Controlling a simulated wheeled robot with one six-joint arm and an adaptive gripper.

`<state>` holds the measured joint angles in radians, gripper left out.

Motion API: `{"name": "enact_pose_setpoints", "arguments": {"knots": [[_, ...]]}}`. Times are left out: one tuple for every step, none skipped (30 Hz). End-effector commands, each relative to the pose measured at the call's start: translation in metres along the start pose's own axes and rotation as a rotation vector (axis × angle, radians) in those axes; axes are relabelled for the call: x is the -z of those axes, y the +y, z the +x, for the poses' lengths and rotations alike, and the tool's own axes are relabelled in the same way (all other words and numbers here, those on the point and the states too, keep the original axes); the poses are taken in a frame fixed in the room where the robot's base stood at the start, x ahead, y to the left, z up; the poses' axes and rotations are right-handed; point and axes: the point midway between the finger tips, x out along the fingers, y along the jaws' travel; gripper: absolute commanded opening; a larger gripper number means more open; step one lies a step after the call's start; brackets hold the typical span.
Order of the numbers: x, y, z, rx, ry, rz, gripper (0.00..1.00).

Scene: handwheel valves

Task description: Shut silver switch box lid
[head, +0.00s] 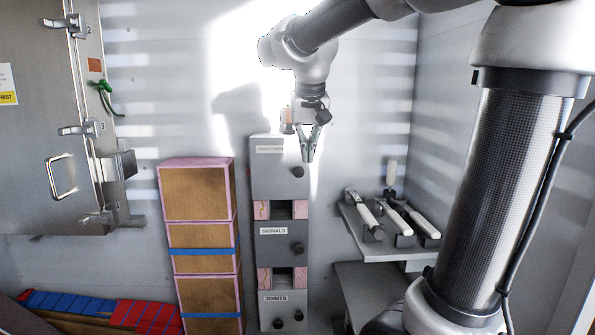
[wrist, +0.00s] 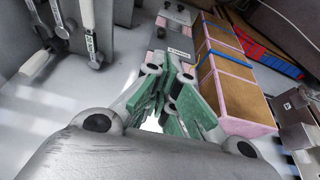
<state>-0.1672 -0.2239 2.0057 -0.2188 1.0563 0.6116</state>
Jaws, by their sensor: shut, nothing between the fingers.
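My gripper (head: 309,155) points down, shut and empty, in front of the top of a grey column. In the wrist view its green fingers (wrist: 168,108) are together with nothing between them. No box is plainly marked as the silver switch box. A small grey metal box (head: 124,164) is by the hinge side of the large metal door at left, well left of my gripper. I cannot tell whether it is the switch box or how its lid stands. In the wrist view, a grey metal part (wrist: 295,108) shows at the right edge, partly cut off.
The grey column (head: 282,182) has knobs and labels reading SIGNALS and JOINTS. Stacked brown boxes (head: 197,190) stand left of it. A shelf (head: 372,246) with white-handled tools is at right. The metal door (head: 38,140) has latches. Red and blue items (head: 145,315) lie low left.

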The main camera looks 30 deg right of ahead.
Motion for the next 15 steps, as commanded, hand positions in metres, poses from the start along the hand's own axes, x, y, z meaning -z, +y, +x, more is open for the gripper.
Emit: {"name": "enact_pose_setpoints", "arguments": {"knots": [[0.008, -0.005, 0.000, -0.005, 0.004, 0.017, 0.00], [0.012, -0.007, -0.001, -0.007, 0.007, 0.028, 0.00], [0.016, -0.010, -0.001, -0.010, 0.009, 0.042, 0.00], [0.019, -0.011, -0.001, -0.012, 0.012, 0.049, 0.00], [0.021, -0.012, 0.000, -0.013, 0.014, 0.056, 0.00], [0.023, -0.013, 0.002, -0.015, 0.015, 0.061, 0.00], [0.023, -0.013, 0.004, -0.016, 0.015, 0.063, 0.00], [0.023, -0.013, 0.006, -0.017, 0.014, 0.064, 0.00], [0.023, -0.012, 0.011, -0.017, 0.013, 0.063, 0.00], [0.022, -0.012, 0.016, -0.017, 0.013, 0.063, 0.00], [0.022, -0.012, 0.021, -0.018, 0.012, 0.063, 0.00], [0.022, -0.012, 0.028, -0.017, 0.012, 0.063, 0.00], [0.022, -0.011, 0.034, -0.018, 0.011, 0.062, 0.00], [0.022, -0.011, 0.041, -0.018, 0.011, 0.062, 0.00], [0.022, -0.011, 0.050, -0.018, 0.011, 0.063, 0.00]]}}
